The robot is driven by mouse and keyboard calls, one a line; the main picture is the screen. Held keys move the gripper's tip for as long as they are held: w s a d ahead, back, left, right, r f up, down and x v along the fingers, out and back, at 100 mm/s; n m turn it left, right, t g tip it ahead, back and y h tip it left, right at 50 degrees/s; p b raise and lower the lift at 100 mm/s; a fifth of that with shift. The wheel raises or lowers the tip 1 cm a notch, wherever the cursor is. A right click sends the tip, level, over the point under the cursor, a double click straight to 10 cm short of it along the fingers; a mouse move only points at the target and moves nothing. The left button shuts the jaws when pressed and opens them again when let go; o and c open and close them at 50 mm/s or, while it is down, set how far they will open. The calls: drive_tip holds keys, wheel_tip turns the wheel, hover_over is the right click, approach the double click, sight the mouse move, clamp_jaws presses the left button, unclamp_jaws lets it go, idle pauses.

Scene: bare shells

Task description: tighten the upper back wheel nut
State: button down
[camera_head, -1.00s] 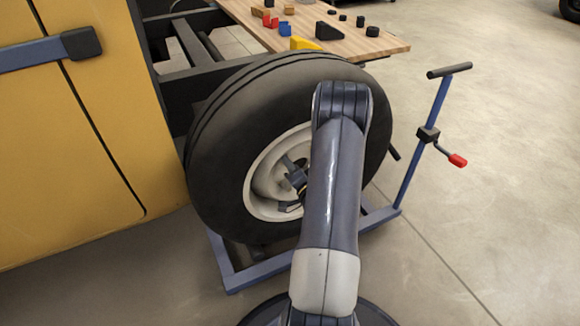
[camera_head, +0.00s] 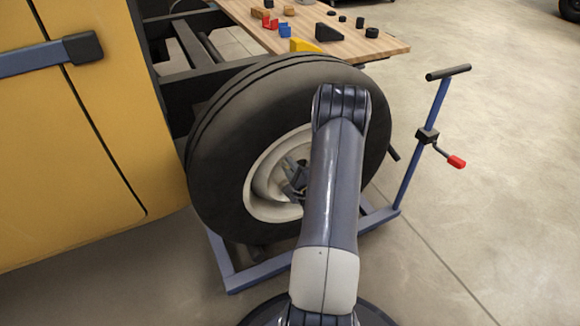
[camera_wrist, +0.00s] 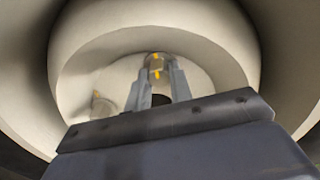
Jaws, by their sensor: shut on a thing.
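The wheel (camera_head: 225,125), a black tyre around a cream rim (camera_head: 265,205), stands upright beside the yellow vehicle. My gripper (camera_head: 298,190) reaches into the rim, partly hidden behind my arm. In the wrist view my gripper (camera_wrist: 157,83) is shut on a wheel nut (camera_wrist: 156,66), a small grey piece with yellow marks, inside the cream rim (camera_wrist: 215,50). Another nut (camera_wrist: 101,105) with a yellow mark sits on the rim face to the left, apart from the fingers. The other nuts are hidden, so I cannot tell which position the held one has.
A blue wheel stand (camera_head: 250,273) lies under the tyre, with an upright post (camera_head: 413,165) and red-handled crank (camera_head: 456,162) at the right. The yellow vehicle side (camera_head: 60,160) is at the left. A wooden bench (camera_head: 370,45) with small parts is behind. Floor at the right is clear.

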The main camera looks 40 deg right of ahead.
drive_tip(key=shift+m, duration=1)
drive_tip(key=c, duration=1.3)
unclamp_jaws()
drive_tip(key=shift+o, duration=0.2)
drive_tip(key=p+v, duration=0.2)
drive_tip(key=v, duration=0.8)
drive_tip(key=shift+s, duration=0.4)
drive_tip(key=shift+w, duration=0.15)
